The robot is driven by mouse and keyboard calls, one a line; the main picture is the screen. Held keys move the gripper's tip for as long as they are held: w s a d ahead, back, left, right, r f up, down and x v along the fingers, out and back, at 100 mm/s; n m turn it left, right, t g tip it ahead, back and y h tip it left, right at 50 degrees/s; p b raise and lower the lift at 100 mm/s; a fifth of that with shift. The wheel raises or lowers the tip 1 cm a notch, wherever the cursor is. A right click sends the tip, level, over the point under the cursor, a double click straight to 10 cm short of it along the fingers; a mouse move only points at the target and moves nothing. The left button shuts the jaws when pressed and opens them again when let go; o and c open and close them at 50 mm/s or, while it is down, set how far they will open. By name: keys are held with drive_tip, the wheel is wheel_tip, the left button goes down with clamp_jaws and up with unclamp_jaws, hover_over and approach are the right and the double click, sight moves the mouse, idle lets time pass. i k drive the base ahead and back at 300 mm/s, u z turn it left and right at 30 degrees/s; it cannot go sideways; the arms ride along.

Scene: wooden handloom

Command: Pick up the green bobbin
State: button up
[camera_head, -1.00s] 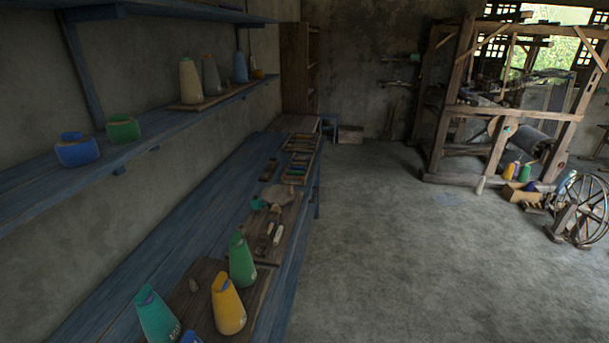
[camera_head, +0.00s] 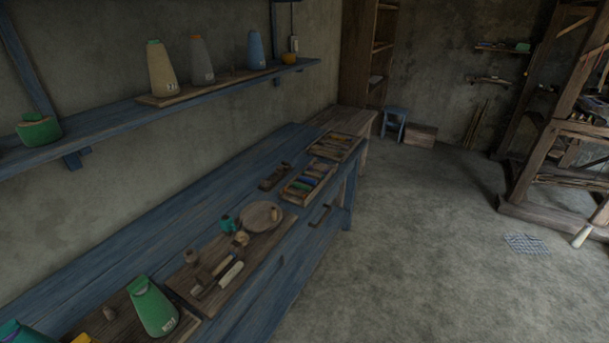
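Several green things show, and I cannot tell which is the green bobbin. A tall green cone (camera_head: 153,307) stands on a dark board on the blue bench at the lower left. A squat green spool (camera_head: 38,130) sits on the wall shelf at the left. A small teal item (camera_head: 228,223) is on the bench near a round wooden plate (camera_head: 261,217). A divided tray (camera_head: 297,195) holds small coloured pieces, some green, too small to tell apart. My gripper is not in view.
The blue bench (camera_head: 120,262) runs along the left wall under a blue shelf (camera_head: 110,128) carrying tall cones. A blue stool (camera_head: 394,121) and wooden box (camera_head: 420,135) stand at the back. A wooden loom frame is at the right. The floor (camera_head: 420,250) between is mostly clear.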

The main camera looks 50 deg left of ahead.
sight(303, 188)
drive_tip(key=u, duration=0.5)
drive_tip(key=i, duration=1.8)
drive_tip(key=u, duration=1.9)
drive_tip(key=i, duration=1)
drive_tip(key=u, duration=0.95)
